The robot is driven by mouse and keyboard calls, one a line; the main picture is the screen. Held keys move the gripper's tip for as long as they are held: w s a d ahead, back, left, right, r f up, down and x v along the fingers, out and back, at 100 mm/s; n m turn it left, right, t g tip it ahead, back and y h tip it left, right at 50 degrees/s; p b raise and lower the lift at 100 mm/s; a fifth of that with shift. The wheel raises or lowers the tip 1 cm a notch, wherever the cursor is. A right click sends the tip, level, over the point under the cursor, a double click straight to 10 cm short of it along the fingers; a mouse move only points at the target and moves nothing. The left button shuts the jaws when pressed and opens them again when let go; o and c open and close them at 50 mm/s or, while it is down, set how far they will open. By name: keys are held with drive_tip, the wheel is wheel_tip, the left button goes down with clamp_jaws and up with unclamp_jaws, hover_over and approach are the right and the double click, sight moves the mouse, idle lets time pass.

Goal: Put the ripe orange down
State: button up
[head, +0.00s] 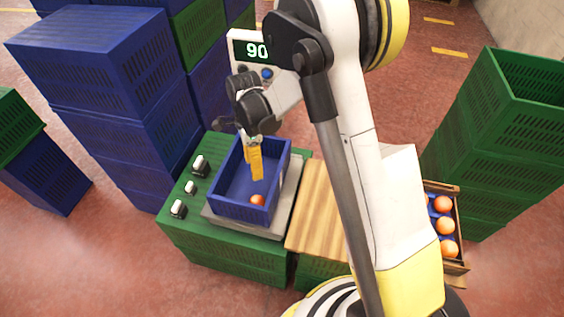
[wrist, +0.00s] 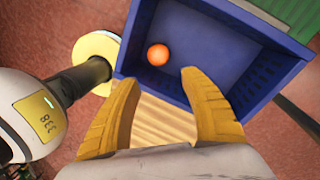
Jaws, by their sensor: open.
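One orange (head: 257,200) lies on the floor of a blue crate (head: 244,212), near its front wall in the head view. It also shows in the wrist view (wrist: 158,54), beyond my fingertips and apart from them. My gripper (head: 256,176) has yellow fingers and points down over the inside of the crate. In the wrist view its fingers (wrist: 160,84) are spread wide with nothing between them.
The crate stands on a grey scale with a display (head: 257,50) reading 90. Weights (head: 178,208) stand to its left. A wooden board (head: 312,215) and a box of several oranges (head: 456,262) are to the right. Stacked blue crates (head: 100,75) and green crates (head: 495,130) flank the place.

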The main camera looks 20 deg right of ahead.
drive_tip(key=s+d+r+n+t, duration=0.2)
drive_tip(key=s+r+n, duration=0.15)
drive_tip(key=r, duration=0.45)
drive_tip(key=s+d+r+n+t, duration=0.25)
drive_tip(key=r+n, duration=0.25)
drive_tip(key=r, duration=0.4)
drive_tip(key=s+d+r+n+t, duration=0.4)
drive_tip(key=s+r+n, duration=0.1)
drive_tip(key=s+n, duration=0.4)
drive_tip(key=shift+s+d+t, duration=0.15)
drive_tip(key=shift+s+t, duration=0.2)
drive_tip(key=shift+s, duration=0.8)
drive_tip(key=shift+d+n, duration=0.1)
drive_tip(key=shift+n, duration=0.15)
